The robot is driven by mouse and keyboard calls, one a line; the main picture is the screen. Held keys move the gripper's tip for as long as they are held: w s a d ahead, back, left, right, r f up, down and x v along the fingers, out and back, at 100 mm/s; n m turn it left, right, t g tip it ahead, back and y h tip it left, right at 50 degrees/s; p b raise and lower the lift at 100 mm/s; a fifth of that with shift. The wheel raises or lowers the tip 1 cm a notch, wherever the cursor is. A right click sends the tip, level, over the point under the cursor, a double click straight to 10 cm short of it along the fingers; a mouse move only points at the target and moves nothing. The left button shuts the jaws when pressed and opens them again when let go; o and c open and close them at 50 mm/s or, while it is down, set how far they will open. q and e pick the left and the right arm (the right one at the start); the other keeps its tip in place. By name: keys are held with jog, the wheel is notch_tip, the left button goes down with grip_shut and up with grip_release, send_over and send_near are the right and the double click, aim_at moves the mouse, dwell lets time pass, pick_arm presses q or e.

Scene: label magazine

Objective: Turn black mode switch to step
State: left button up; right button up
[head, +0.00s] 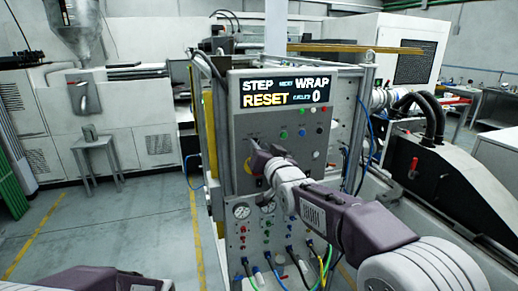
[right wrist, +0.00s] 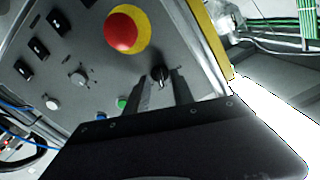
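The black mode switch (right wrist: 160,74) is a small dark knob on the grey panel face in the right wrist view. My right gripper (right wrist: 161,80) is open, with one finger on each side of the switch and gaps visible beside it. I cannot tell how far the fingertips reach over the knob. In the head view my right gripper (head: 254,152) is at the lower left of the control panel (head: 325,125) and hides the switch. The panel's display (head: 286,91) reads STEP, NEXT WRAP, RESET, CYCLES 0. Only part of my left arm shows at the bottom left.
A red mushroom button (right wrist: 122,30) on a yellow ring sits close to the switch. A green button (right wrist: 122,103), a white button (right wrist: 53,103), a grey knob (right wrist: 78,78) and black rocker switches (right wrist: 38,47) are nearby. Below the panel are gauges (head: 241,211) and cables.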

jog(key=b+v, duration=0.2)
jog(key=v, duration=0.6)
jog(key=shift+s, duration=0.3)
jog(key=d+f+m+g+h+p, duration=0.25)
jog(key=d+f+p, duration=0.2)
jog(key=d, duration=0.35)
jog(key=s+d+f+g+h, duration=0.1)
jog(key=s+d+f+g, duration=0.1)
jog(key=f, duration=0.5)
jog(key=s+d+f+g+h, duration=0.1)
jog(key=s+d+f+g, duration=0.15)
jog(key=f, duration=0.45)
jog(key=s+d+f+n+g, duration=0.1)
jog(key=s+f+g, duration=0.3)
jog(key=s+f, duration=0.3)
jog(key=s+d+f+n+g+p, duration=0.1)
jog(key=s+f+g, duration=0.4)
jog(key=s, duration=0.9)
notch_tip(320, 180, down, 2)
jog(key=shift+s+d+f+n+h, duration=0.1)
jog(key=shift+s+d+n+h, duration=0.1)
jog(key=shift+n+h, duration=0.35)
